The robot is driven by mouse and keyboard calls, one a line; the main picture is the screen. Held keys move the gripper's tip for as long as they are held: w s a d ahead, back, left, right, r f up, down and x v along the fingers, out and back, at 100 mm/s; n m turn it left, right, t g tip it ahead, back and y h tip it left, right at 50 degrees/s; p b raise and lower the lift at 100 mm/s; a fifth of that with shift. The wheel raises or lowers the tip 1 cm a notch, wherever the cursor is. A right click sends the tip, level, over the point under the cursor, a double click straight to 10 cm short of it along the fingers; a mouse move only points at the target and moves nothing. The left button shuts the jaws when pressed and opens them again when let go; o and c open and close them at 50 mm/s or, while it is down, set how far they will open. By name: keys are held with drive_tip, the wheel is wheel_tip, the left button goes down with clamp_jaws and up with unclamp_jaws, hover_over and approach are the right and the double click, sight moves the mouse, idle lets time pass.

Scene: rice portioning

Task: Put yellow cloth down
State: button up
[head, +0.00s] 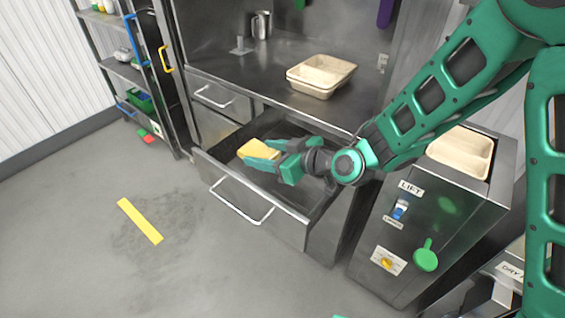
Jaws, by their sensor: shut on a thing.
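The yellow cloth (257,150) is a small folded-looking piece at the tip of my gripper (268,151). My gripper is shut on it, with its green fingers pointing left. Cloth and gripper show over the open drawer (235,188) of the steel counter. I cannot tell how high the cloth is above the drawer floor. My forearm and gripper hide part of the drawer's inside.
Beige trays (320,72) sit on the steel counter (265,75), with a metal jug (261,25) behind. A cabinet with a LIFT label (430,235) stands right of the drawer. A shelf rack (130,75) stands at left. The floor in front is open, with a yellow strip (140,221).

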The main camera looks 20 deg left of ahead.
drive_tip(key=w+d+f, duration=0.1)
drive_tip(key=w, duration=0.1)
drive_tip(key=w+d+f, duration=0.2)
drive_tip(key=shift+f, duration=1.95)
drive_tip(key=shift+f, duration=0.65)
drive_tip(key=o, duration=1.1)
drive_tip(key=shift+r, duration=0.1)
